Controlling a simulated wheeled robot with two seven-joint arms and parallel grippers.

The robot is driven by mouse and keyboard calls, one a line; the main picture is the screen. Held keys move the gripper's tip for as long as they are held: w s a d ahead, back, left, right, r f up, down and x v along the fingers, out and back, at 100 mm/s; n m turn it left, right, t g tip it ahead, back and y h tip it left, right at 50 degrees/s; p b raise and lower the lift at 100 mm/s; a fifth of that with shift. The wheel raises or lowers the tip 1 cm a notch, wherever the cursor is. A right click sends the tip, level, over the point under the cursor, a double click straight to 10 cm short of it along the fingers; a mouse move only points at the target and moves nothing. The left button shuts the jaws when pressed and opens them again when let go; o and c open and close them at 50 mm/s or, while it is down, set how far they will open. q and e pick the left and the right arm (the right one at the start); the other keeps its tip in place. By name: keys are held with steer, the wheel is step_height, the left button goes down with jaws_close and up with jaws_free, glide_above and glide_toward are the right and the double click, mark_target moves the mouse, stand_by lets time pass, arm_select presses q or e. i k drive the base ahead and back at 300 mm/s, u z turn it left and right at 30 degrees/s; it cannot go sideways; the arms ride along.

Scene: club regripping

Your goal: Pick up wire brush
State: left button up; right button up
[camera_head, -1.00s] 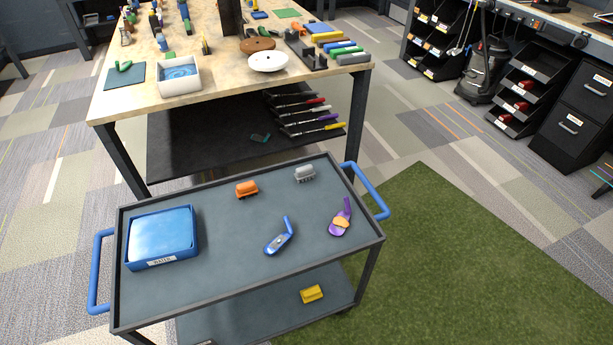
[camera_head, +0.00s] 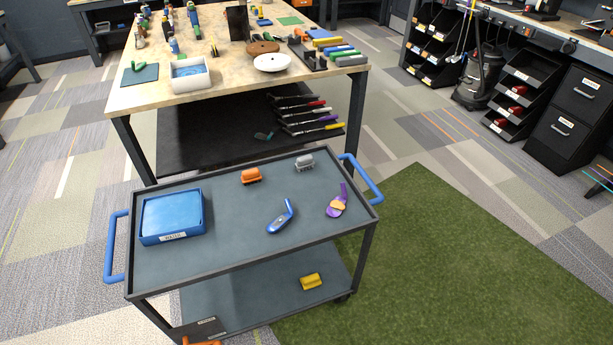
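A small orange block-shaped brush (camera_head: 251,176) and a similar grey one (camera_head: 304,162) lie near the back edge of the cart's top tray (camera_head: 230,245). A yellow brush-like block (camera_head: 311,282) lies on the cart's lower shelf (camera_head: 250,305). I cannot tell from the bristles, too small to see, which of these is the wire brush. No gripper of mine can be made out in the view.
The cart also carries a blue water tray (camera_head: 196,195), a blue club head (camera_head: 282,217) and a purple one with an orange patch (camera_head: 337,207). A cluttered workbench (camera_head: 137,98) stands behind. Green turf (camera_head: 450,270) lies open to the right.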

mark_target(305, 162)
steer(key=u, duration=0.05)
steer(key=k, duration=0.1)
steer(key=z, duration=1.65)
steer(key=i, duration=4.45)
steer(key=u, duration=4.85)
steer(key=i, duration=1.05)
steer(key=u, duration=0.05)
